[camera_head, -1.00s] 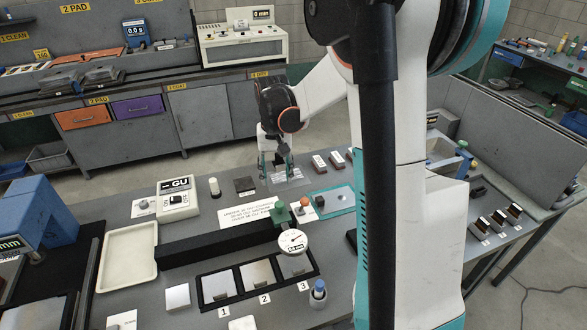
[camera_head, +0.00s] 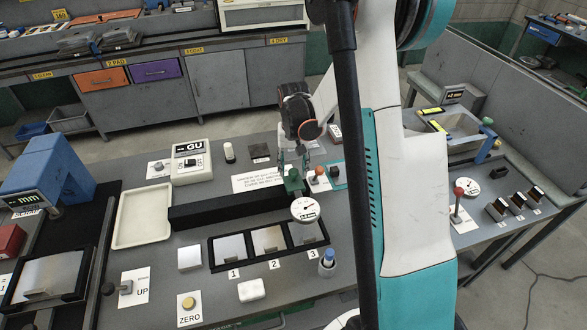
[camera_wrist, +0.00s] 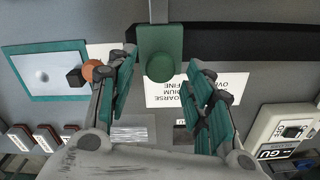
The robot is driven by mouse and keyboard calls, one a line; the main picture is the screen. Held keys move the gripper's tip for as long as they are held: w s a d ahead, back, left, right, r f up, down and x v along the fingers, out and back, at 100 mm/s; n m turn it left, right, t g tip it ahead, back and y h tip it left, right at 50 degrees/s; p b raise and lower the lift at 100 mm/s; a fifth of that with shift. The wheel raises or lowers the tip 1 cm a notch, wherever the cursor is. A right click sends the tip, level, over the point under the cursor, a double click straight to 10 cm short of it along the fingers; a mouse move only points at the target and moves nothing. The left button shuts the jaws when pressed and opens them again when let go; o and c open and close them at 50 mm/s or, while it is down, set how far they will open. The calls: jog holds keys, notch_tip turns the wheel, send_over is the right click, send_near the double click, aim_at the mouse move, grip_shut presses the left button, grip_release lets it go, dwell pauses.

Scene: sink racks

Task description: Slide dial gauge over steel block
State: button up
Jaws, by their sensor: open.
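The dial gauge (camera_head: 306,209) has a round white face with a small readout. It is joined to a green carriage (camera_head: 292,182) near the right end of a long black rail (camera_head: 225,206). In front is a black tray (camera_head: 250,262) with three numbered slots, holding metal plates: one in slot 1 (camera_head: 229,248), one in slot 2 (camera_head: 268,241), one in slot 3 (camera_head: 308,234). The gauge face sits over the back of slot 3. My gripper (camera_head: 291,160) is open just behind and above the carriage. In the wrist view, the green knob (camera_wrist: 160,66) shows ahead between the open fingers.
An orange-topped lever (camera_head: 318,172) stands close right of the carriage. An empty cream tray (camera_head: 143,216) lies farther left.

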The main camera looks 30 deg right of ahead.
jog(key=shift+f, duration=0.4)
jog(key=shift+c, duration=0.2)
grip_shut()
jog(key=shift+a, duration=0.4)
jog(key=w+a+b, duration=0.1)
jog(key=w+a, duration=0.2)
jog(key=a, duration=0.8)
jog(key=w+a+b, duration=0.1)
jog(key=w+a, duration=0.2)
jog(key=a, duration=0.8)
jog(key=w+a+b, duration=0.2)
jog(key=w+a, duration=0.2)
jog(key=a, duration=0.8)
jog(key=shift+a, duration=0.1)
jog(key=shift+r, duration=0.1)
jog(key=shift+c, duration=0.2)
grip_release()
jog(key=shift+a, duration=0.1)
jog(key=shift+o, duration=0.4)
jog(key=shift+a, duration=0.1)
